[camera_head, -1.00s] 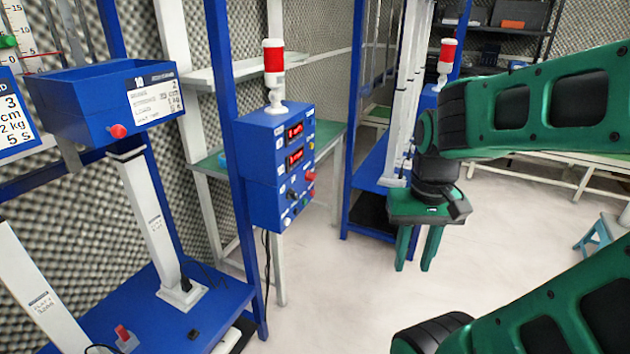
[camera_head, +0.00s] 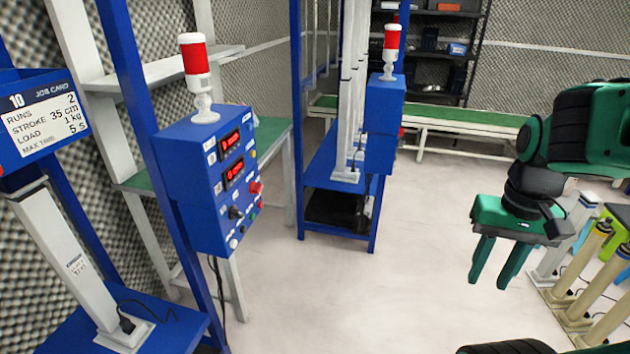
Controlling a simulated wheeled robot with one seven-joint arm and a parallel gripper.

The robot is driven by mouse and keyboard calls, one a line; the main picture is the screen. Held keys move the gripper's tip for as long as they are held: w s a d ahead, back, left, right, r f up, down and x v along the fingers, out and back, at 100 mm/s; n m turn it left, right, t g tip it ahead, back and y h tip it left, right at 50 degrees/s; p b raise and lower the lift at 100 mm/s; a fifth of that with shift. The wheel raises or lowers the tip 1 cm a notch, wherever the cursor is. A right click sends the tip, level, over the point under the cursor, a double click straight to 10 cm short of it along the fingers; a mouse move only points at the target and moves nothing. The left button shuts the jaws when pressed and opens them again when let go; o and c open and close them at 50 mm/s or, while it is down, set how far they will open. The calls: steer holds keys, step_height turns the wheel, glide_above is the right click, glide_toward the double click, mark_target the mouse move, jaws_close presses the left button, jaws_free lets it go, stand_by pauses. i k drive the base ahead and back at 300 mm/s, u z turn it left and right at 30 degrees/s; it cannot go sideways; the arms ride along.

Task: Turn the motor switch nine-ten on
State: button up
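A blue control box (camera_head: 208,175) with a red-and-white beacon (camera_head: 197,75) on top stands left of centre, on a blue post. Its side panel has two red displays, a black knob (camera_head: 235,213), a red knob (camera_head: 256,188) and several small buttons. The labels are too small to read, so I cannot tell which control is the motor switch nine-ten or how it is set. My gripper (camera_head: 498,268) hangs at the right over open floor, fingers down. Its two green fingers are apart with nothing between them. It is well away from the box.
A job card box numbered 10 (camera_head: 40,115) is at the left, above a white leaning column (camera_head: 68,262). A second blue box (camera_head: 384,122) with a beacon stands farther back on a blue rack. Cylinders on a stand (camera_head: 590,270) are at the right. The middle floor is clear.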

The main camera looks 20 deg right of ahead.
mark_target(255, 188)
steer(key=z, duration=1.85)
steer(key=k, duration=0.85)
steer(key=u, duration=1)
steer(key=i, duration=1)
steer(key=u, duration=0.05)
